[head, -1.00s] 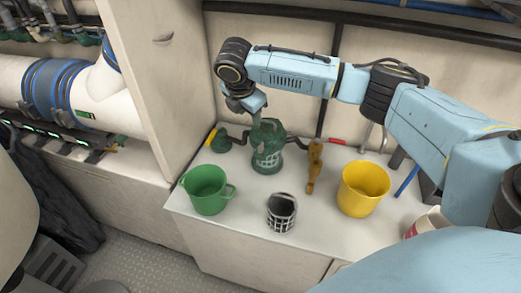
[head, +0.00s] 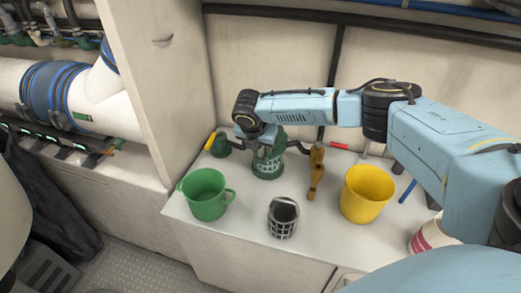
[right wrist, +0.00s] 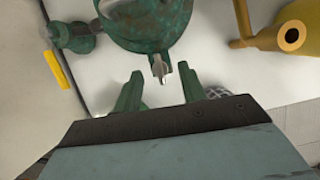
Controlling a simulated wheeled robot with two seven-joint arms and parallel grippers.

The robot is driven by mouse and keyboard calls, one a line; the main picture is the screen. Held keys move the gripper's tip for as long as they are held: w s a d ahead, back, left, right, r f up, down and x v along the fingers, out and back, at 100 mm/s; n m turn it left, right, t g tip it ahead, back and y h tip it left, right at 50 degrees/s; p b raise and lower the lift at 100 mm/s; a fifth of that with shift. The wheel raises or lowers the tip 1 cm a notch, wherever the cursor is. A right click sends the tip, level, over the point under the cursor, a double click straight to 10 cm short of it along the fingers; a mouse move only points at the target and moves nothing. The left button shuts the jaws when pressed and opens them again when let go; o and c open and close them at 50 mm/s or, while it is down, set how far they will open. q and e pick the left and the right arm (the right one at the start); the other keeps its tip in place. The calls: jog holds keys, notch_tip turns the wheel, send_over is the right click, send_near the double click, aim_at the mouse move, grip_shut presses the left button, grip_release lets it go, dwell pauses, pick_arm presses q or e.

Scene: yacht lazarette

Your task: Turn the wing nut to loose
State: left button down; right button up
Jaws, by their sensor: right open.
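A dark green metal strainer body (head: 268,168) stands on the white bench; it also shows in the right wrist view (right wrist: 150,25). A small silver wing nut (right wrist: 160,69) sticks out from its near side. My right gripper (head: 262,152) is in front of the strainer and partly hides it in the head view. In the right wrist view the right gripper (right wrist: 160,92) is open, one finger on each side, with the wing nut just ahead of the gap between the fingertips. I see no contact. The wing nut cannot be made out in the head view. My left gripper is out of view.
A brass valve (head: 316,172) is right of the strainer, a yellow-handled fitting (head: 220,146) left. A tall cabinet wall (head: 150,90) rises at the left.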

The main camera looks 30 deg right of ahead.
jog(key=shift+x, duration=0.8)
jog(key=shift+c, duration=0.4)
grip_shut()
jog(key=shift+a+r+m+p, duration=0.15)
jog(key=shift+m+p, duration=0.25)
jog(key=shift+p, duration=0.2)
jog(key=shift+m+g+p, duration=0.3)
jog(key=shift+p, duration=0.05)
jog(key=shift+o, duration=0.4)
grip_release()
